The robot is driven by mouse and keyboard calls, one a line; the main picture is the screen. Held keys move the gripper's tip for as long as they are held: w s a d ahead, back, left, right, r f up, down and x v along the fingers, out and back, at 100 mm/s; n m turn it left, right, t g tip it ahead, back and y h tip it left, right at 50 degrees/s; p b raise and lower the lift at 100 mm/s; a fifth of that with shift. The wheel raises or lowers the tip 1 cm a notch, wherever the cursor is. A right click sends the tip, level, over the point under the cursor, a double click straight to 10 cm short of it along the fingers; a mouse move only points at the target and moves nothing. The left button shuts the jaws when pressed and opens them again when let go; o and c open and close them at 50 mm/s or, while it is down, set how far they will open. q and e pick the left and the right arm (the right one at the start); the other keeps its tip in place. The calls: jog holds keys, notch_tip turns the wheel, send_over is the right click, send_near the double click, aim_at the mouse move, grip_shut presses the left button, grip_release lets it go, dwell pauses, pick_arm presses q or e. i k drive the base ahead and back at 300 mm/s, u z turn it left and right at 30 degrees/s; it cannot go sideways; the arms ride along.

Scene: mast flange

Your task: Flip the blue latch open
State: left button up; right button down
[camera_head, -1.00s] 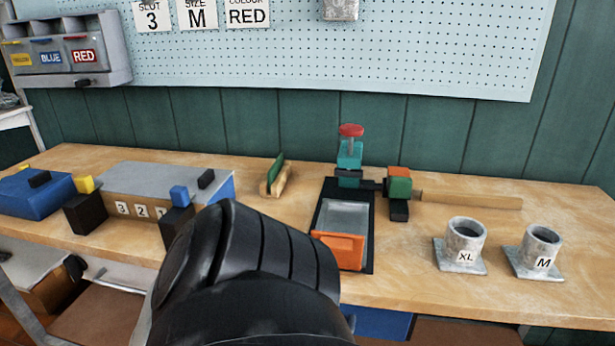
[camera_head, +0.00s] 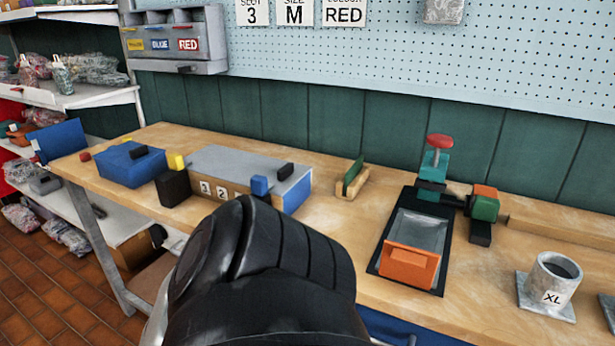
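A small blue block (camera_head: 260,185), which looks like the blue latch, stands at the front right of a grey-topped box (camera_head: 235,163) with number labels on its front. The dark block under it is mostly hidden behind my arm. A similar yellow block (camera_head: 176,161) sits on a black block (camera_head: 173,188) at the box's front left. A large black link of my own arm fills the bottom middle, in front of the bench. No fingertips of either gripper show. I cannot tell whether the latch is open or shut.
A blue box (camera_head: 128,166) with a black handle lies at the bench's left. An orange-fronted tray (camera_head: 410,266), a red-topped teal clamp (camera_head: 433,168) and an XL cup (camera_head: 556,275) stand right. A small wooden holder (camera_head: 352,184) is behind. Bare wood lies between holder and tray.

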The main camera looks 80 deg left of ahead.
aim_at(259, 186)
jog(key=u, duration=2.65)
